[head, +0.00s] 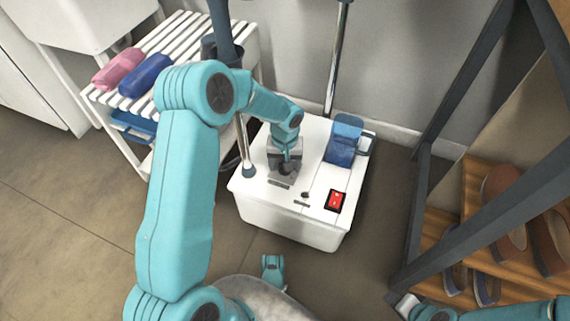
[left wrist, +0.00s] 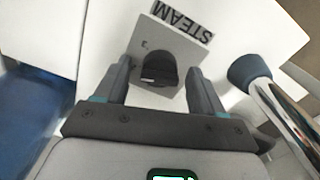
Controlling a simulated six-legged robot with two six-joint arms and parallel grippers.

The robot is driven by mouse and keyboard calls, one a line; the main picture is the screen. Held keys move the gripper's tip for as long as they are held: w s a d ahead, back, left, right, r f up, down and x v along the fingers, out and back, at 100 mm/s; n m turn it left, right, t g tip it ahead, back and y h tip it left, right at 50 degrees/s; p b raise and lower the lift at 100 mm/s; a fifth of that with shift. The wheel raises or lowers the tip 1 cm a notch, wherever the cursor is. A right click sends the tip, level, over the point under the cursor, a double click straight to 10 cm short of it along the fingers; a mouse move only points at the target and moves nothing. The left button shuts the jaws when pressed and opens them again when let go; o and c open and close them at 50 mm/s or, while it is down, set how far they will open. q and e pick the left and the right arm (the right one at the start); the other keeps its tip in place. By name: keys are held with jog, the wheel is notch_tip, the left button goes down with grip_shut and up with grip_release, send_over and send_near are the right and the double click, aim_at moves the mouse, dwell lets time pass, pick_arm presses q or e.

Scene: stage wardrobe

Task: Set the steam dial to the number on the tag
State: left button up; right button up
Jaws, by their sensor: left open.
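The steam dial (left wrist: 158,70) is a dark round knob on a grey plate on the white steamer base (head: 262,211). The word STEAM (left wrist: 183,22) is printed beside it. My left gripper (left wrist: 159,66) is open, with one finger on each side of the dial; I cannot tell whether they touch it. In the head view my left gripper (head: 284,163) comes down over the dial and partly hides it. No tag with a readable number shows. My right arm (head: 470,314) enters at the lower right; its gripper is too unclear to read.
A red switch (head: 336,201) and a blue water tank (head: 344,139) are on the base. Metal poles rise from it. A slatted white rack (head: 173,45) holds pink (head: 118,68) and blue (head: 145,75) bundles. A dark-framed shoe shelf (head: 437,225) stands at right.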

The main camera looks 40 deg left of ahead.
pick_arm(q)
jog(key=c, duration=1.1)
jog(key=shift+o, duration=0.2)
jog(key=shift+n, duration=1.4)
jog(key=o, duration=1.1)
jog(key=shift+c, duration=0.2)
notch_tip(320, 180, up, 16)
jog(key=p, duration=0.7)
jog(key=shift+r, duration=0.2)
pick_arm(e)
jog(key=s+a+r+g, duration=0.1)
jog(key=s+r+g, duration=0.1)
jog(key=s+r, duration=0.3)
notch_tip(320, 180, up, 2)
jog(key=shift+r, duration=0.1)
